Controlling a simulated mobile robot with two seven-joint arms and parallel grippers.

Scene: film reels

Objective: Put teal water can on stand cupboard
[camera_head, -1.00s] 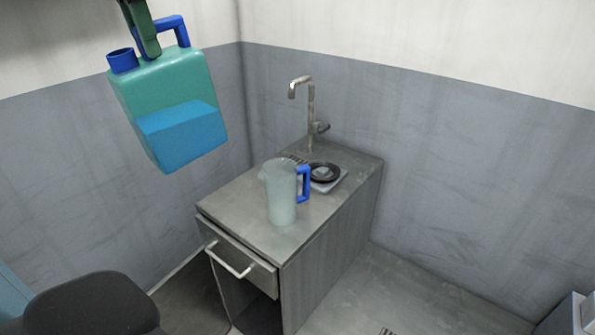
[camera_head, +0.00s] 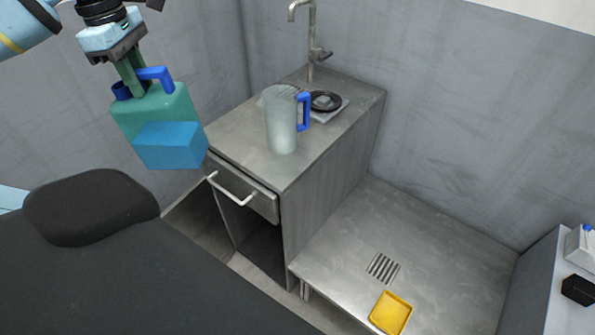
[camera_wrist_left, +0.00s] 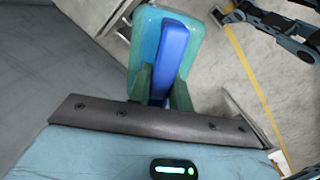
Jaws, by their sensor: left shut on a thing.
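The teal water can (camera_head: 150,108) has a blue handle, a blue cap and a blue lower part, and hangs at the upper left in the head view. My left gripper (camera_head: 132,72) is shut on its handle and holds it in the air, left of the cupboard top. In the left wrist view the can (camera_wrist_left: 194,38) and its blue handle lie between my fingers (camera_wrist_left: 162,88). The stand cupboard (camera_head: 236,135) is grey metal with a drawer and an open space below.
A clear pitcher (camera_head: 281,125) with a blue handle stands on the cupboard top, before a black round item (camera_head: 325,101) and a tap (camera_head: 312,45). The top's front left is bare. A black chair (camera_head: 90,205) is in front. A yellow tray (camera_head: 391,312) lies at right.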

